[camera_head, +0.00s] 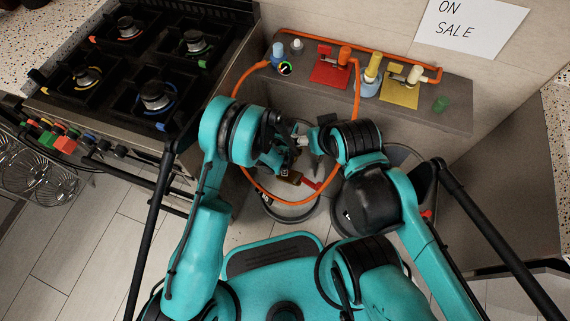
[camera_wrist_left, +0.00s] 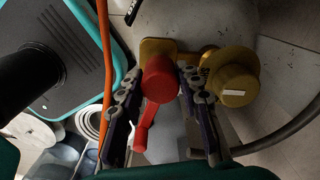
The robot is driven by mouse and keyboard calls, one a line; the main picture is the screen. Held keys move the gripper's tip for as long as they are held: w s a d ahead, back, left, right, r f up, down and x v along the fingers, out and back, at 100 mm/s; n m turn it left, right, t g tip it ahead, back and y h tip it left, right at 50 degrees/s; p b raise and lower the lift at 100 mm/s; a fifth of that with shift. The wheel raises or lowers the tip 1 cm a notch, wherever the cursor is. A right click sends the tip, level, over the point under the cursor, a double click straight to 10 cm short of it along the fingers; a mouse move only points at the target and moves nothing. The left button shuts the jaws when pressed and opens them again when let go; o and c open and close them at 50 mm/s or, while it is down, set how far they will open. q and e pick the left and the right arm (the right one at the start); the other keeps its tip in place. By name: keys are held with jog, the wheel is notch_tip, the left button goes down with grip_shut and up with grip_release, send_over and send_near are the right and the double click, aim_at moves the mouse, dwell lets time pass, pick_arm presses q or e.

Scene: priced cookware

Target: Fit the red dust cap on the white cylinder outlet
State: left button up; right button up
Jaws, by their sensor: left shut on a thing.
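The red dust cap (camera_wrist_left: 160,80) shows in the left wrist view, with a round head and a narrow red strap hanging below it. My left gripper (camera_wrist_left: 161,74) is shut on the cap, one finger on each side. The cap lies over the brass outlet block (camera_wrist_left: 154,48) of the white cylinder (camera_wrist_left: 218,22); whether it is seated cannot be told. A brass knob (camera_wrist_left: 236,82) stands right of the fingers. In the head view, the white cylinder (camera_head: 292,211) is below my arms, with red showing near the valve. My right gripper (camera_head: 312,140) is close by, its fingers mostly hidden.
An orange hose (camera_head: 236,82) loops from the grey shelf (camera_head: 455,119) down around the cylinder, and passes left of my left gripper. A second grey cylinder (camera_head: 399,154) stands to the right. The gas stove (camera_head: 115,140) is at left. Bare floor (camera_head: 75,235) lies front left.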

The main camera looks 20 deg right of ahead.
pick_arm(q)
jog(key=shift+f, duration=0.15)
dwell(0.4)
jog(key=shift+f, duration=1)
jog(key=shift+f, duration=0.15)
dwell(0.7)
jog(key=shift+f, duration=0.4)
jog(key=o, duration=1.7)
jog(key=shift+c, duration=0.2)
